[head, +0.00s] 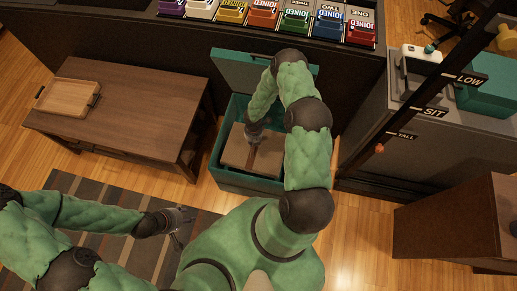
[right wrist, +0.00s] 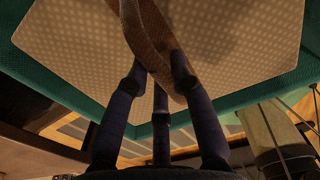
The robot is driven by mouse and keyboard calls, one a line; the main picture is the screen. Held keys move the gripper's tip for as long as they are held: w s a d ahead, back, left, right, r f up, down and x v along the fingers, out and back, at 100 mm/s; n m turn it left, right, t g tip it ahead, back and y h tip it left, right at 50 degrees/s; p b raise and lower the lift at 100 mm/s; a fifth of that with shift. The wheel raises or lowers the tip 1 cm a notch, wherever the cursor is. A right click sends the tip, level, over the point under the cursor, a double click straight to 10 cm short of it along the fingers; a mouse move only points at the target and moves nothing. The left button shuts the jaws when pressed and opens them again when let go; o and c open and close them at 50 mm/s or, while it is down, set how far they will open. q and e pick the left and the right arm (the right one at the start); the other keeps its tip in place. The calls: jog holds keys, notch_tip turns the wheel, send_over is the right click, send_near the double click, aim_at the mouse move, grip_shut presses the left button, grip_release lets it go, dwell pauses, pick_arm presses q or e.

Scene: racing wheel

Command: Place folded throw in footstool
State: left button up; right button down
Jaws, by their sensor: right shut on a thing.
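The teal footstool (head: 224,176) stands on the floor between the wooden table and the grey cabinet, with its lid (head: 235,68) open at the back. The folded throw (head: 238,154), brownish with a strap across it, lies within the footstool's opening; I cannot tell whether it rests on the bottom. My right gripper (head: 254,136) is over the throw. In the right wrist view its dark fingers (right wrist: 160,85) close on the strap of the pale dotted throw (right wrist: 235,40), with the teal rim (right wrist: 95,92) around. My left gripper (head: 183,225) is open and empty over the striped rug.
A wooden table (head: 125,110) with a tray (head: 67,97) stands at left. A grey cabinet (head: 400,140) and a dark post marked LOW, SIT, TALL (head: 432,112) are at right. A dark shelf with several coloured boxes (head: 263,12) is behind. Striped rug (head: 110,200) lies at front left.

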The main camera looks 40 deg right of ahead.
notch_tip(320, 180, down, 3)
jog(key=shift+d+f+n+b, duration=0.15)
jog(key=shift+n+b, duration=0.15)
jog(key=shift+b, duration=0.25)
notch_tip(320, 180, down, 10)
jog(key=b, duration=0.4)
jog(key=c, duration=1.1)
grip_release()
jog(key=shift+s, duration=0.1)
